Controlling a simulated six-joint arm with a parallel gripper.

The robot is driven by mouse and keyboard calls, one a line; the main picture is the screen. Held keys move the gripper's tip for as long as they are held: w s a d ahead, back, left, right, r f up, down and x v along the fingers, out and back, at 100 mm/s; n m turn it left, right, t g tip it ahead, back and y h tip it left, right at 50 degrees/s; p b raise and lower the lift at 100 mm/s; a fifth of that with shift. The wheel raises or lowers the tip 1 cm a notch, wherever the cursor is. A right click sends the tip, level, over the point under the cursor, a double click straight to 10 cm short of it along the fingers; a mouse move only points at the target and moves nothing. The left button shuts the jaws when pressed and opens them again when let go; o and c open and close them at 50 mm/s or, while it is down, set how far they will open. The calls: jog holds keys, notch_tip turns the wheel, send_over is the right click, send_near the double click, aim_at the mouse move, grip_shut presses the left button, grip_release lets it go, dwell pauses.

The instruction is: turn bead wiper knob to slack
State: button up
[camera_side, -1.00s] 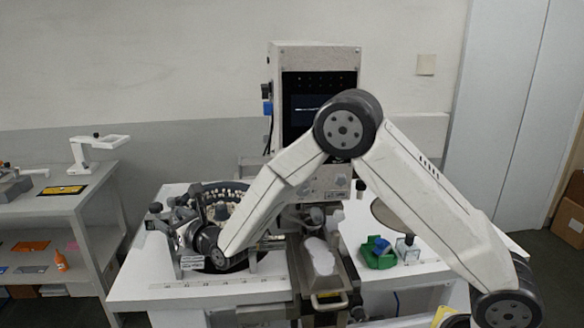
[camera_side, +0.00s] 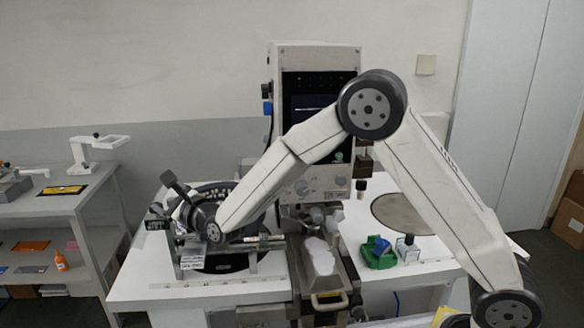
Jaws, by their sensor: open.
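I cannot pick out the bead wiper knob for certain. Two round knobs (camera_side: 321,184) show on the lower front panel of the tall machine (camera_side: 316,62). A round dark-rimmed bowl device (camera_side: 232,264) stands on the left of the white table, with a metal frame and rod (camera_side: 262,240) across its front. My gripper (camera_side: 162,198) is over the left side of this device, with its dark fingers spread apart toward the left and nothing seen between them. My wrist hides part of the device, and anything small behind it is hidden.
A metal trough (camera_side: 330,290) with a white lump (camera_side: 319,257) stands in front of the machine. Right of it are a green tray with a blue piece (camera_side: 378,253), a small clear stand (camera_side: 407,249) and a round tan disc (camera_side: 402,214). A grey side shelf (camera_side: 55,215) is at left.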

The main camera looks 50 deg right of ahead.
jog(key=f+n, duration=0.1)
jog(key=n, duration=0.8)
jog(key=f+n, duration=0.2)
jog(key=n, duration=0.8)
jog(key=w+f+n, duration=0.1)
jog(key=f+n, duration=0.1)
jog(key=n, duration=0.8)
jog(key=shift+w, duration=0.1)
jog(key=shift+w, duration=0.1)
jog(key=shift+w+a, duration=0.1)
jog(key=shift+w, duration=3.65)
